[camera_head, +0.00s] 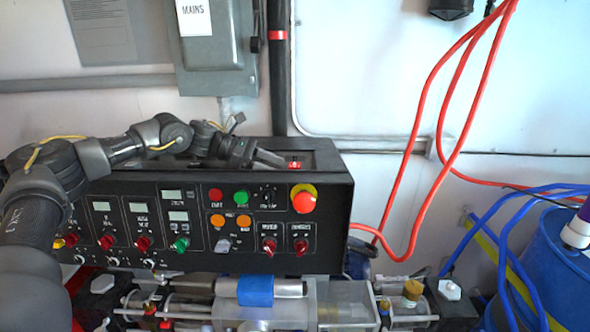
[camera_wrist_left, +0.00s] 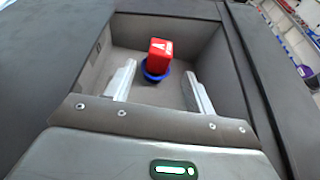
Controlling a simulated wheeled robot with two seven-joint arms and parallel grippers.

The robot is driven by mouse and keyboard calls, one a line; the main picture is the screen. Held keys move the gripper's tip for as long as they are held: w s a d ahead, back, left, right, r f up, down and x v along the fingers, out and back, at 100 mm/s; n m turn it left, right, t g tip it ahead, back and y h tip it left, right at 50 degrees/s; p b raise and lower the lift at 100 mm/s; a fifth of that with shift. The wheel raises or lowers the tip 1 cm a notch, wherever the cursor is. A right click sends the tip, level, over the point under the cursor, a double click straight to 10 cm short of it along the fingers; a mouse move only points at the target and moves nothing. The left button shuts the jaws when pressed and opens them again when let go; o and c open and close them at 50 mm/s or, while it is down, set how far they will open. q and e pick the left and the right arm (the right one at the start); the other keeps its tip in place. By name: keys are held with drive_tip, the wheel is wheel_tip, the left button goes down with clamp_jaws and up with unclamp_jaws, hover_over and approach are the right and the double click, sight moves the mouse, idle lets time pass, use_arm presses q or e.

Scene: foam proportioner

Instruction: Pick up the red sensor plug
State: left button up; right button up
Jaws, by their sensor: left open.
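The red sensor plug (camera_wrist_left: 160,54) stands in a recess of the black control box, seated on a blue ring (camera_wrist_left: 155,72). In the head view the red plug (camera_head: 294,164) shows small in the box's top recess, just right of my gripper's tips. My left gripper (camera_head: 268,157) reaches over the box top from the left. In the left wrist view its two pale fingers (camera_wrist_left: 160,88) are spread apart, with the plug beyond and roughly between their tips, not touching. My right gripper is not in view.
The recess walls (camera_wrist_left: 208,58) stand close around the fingers. The control box front (camera_head: 140,210) carries knobs, displays and a large red emergency button (camera_head: 304,199). A grey mains box (camera_head: 216,50) hangs behind. Red hoses (camera_head: 425,110) and a blue barrel (camera_head: 560,270) are at the right.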

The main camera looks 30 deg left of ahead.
use_arm(q)
drive_tip(key=shift+w+d+f, duration=0.2)
drive_tip(key=shift+d+r+p, duration=0.1)
drive_tip(key=shift+d+p, duration=0.05)
drive_tip(key=shift+p, duration=0.15)
drive_tip(key=p+x, duration=0.3)
drive_tip(key=x, duration=0.1)
drive_tip(key=shift+w+d+r, duration=0.1)
drive_tip(key=shift+w+d, duration=0.05)
drive_tip(key=shift+w, duration=0.05)
drive_tip(key=shift+w+d+f, duration=0.15)
drive_tip(key=shift+d+f, duration=0.05)
drive_tip(key=shift+f, duration=0.05)
drive_tip(key=shift+a, duration=0.1)
drive_tip(key=shift+c, duration=0.3)
drive_tip(key=c, duration=1)
